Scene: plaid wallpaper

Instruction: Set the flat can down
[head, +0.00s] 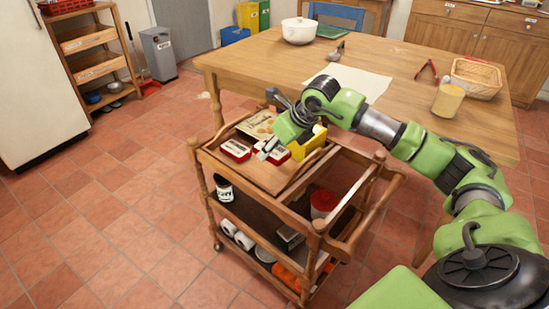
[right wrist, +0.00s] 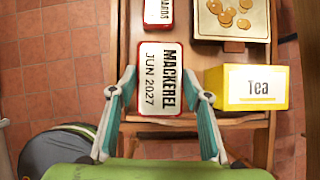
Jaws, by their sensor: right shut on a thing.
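The flat can is a red-rimmed tin with a white label reading MACKEREL JUN 2027 (right wrist: 160,78). In the head view, this mackerel tin (head: 280,156) is partly hidden by my gripper, over the cart's wooden top (head: 262,176). My right gripper (head: 264,150) comes from the right and points down at the cart. In the right wrist view, its two fingers (right wrist: 160,90) stand on either side of the mackerel tin, shut on it. I cannot tell whether the tin touches the cart top. My left gripper is not in view.
A second red tin (head: 235,150) lies left of the mackerel tin. A yellow Tea box (right wrist: 247,88) stands close on its right in the wrist view. The large table (head: 255,68) stands behind the cart.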

